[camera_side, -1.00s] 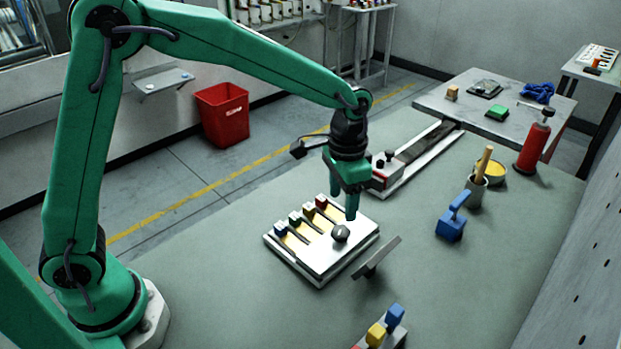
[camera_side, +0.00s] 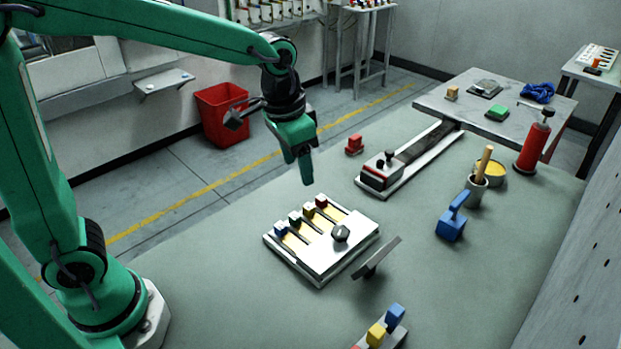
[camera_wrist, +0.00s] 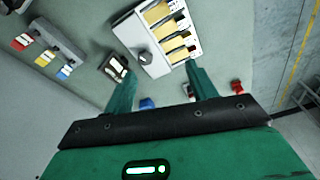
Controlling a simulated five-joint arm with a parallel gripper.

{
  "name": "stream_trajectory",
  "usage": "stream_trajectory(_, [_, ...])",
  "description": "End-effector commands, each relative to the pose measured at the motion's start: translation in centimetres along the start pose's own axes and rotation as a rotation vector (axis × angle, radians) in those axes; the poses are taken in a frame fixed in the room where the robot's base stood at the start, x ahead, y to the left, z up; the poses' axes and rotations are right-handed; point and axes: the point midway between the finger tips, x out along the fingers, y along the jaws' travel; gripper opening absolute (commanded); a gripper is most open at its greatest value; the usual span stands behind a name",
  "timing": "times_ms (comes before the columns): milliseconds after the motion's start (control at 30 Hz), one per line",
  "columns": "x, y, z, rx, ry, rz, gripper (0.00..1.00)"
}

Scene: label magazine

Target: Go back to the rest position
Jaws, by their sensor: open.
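My gripper (camera_side: 305,178) hangs in the air above and behind the label magazine, apart from it, with its fingers pointing down. In the wrist view its two green fingers (camera_wrist: 160,88) are spread apart with nothing held between them. The white label magazine (camera_side: 352,258) lies on the grey-green bench top, with yellow strips in its slots and blue, green, yellow and red blocks along its far left side. A dark knob (camera_side: 341,233) stands on its plate. The magazine (camera_wrist: 127,31) also shows in the wrist view beyond the fingers.
A red block (camera_side: 354,145) and a rail with a sliding block (camera_side: 381,171) lie behind the magazine. A tilted dark plate (camera_side: 376,257) stands just right of it. A blue tool (camera_side: 451,226), a cup with a brush (camera_side: 477,190) and a red bottle (camera_side: 532,150) stand farther right.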

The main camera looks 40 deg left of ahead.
Motion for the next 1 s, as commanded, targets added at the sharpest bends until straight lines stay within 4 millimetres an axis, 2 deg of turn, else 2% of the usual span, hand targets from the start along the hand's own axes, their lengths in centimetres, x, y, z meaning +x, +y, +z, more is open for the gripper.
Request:
stream_trajectory(100, [-1.8,-1.0,1.9,-0.037,0.043,-0.008,0.57])
stream_trajectory(400, [-4.7,-2.7,6.8,-0.12,0.143,-0.03,0.57])
stream_trajectory(800, [-6.2,-3.9,13.4,-0.228,0.272,-0.066,0.57])
stream_trajectory(1000, [-6.2,-4.0,15.3,-0.262,0.313,-0.079,0.57])
